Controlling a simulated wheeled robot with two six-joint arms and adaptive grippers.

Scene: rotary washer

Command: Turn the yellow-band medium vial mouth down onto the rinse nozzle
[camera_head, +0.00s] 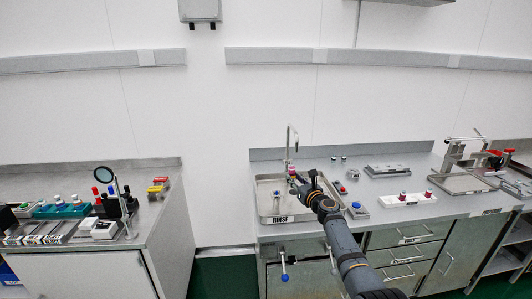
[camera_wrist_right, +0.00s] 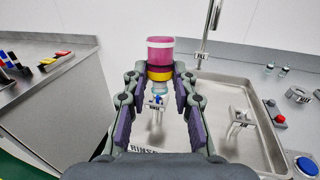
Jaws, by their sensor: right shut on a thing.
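My right gripper (camera_head: 294,180) is over the rinse sink (camera_head: 268,217) and is shut on the yellow-band vial (camera_head: 291,170). In the right wrist view, the gripper (camera_wrist_right: 160,82) has its fingers on either side of the vial (camera_wrist_right: 160,51). The vial looks upright in line, with a pink part on top, the yellow band below it and a clear narrower part lowest. A blue-tipped nozzle (camera_wrist_right: 157,102) shows just below that clear end. I cannot tell whether they touch. In the head view a blue-tipped fitting (camera_head: 277,195) stands in the sink. My left gripper is out of view.
A tall faucet (camera_head: 289,140) rises behind the sink. A second metal fitting (camera_wrist_right: 238,120) stands in the basin. A box with a blue button (camera_head: 357,209) and a white rack (camera_head: 407,200) lie to the right. The left bench (camera_head: 160,210) holds racks and a magnifier.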

